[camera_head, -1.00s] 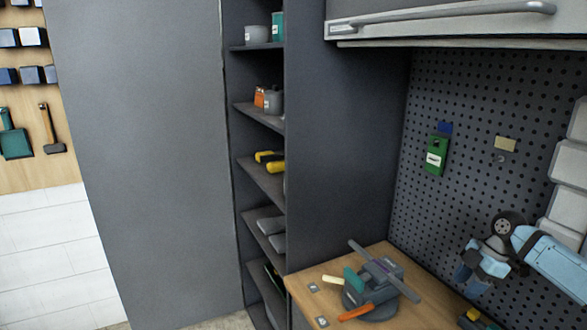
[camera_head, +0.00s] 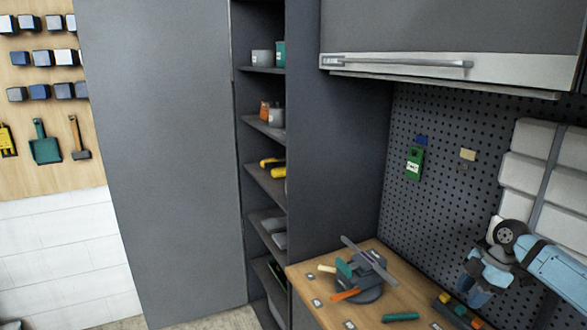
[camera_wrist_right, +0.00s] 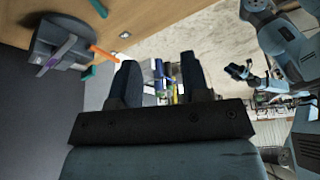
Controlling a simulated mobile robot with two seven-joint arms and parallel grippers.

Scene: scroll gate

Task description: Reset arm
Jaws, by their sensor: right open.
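My right arm enters the head view from the right, above the wooden workbench (camera_head: 375,318). My right gripper (camera_head: 484,278) is at its end, small and partly hidden by the wrist. In the right wrist view, its two dark fingers (camera_wrist_right: 160,82) stand apart with nothing between them. Another light-blue arm of mine with a small dark gripper (camera_wrist_right: 241,72) shows at the right of the wrist view. It is too small to tell its jaw state. No left gripper shows in the head view.
A grey vise (camera_head: 362,278) with an orange handle stands on the bench, left of my right arm. Small tools (camera_head: 458,308) lie near the bench's right side. A pegboard (camera_head: 440,205) rises behind. A wall cabinet (camera_head: 440,70) hangs above. A tall shelf (camera_head: 268,185) stands left.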

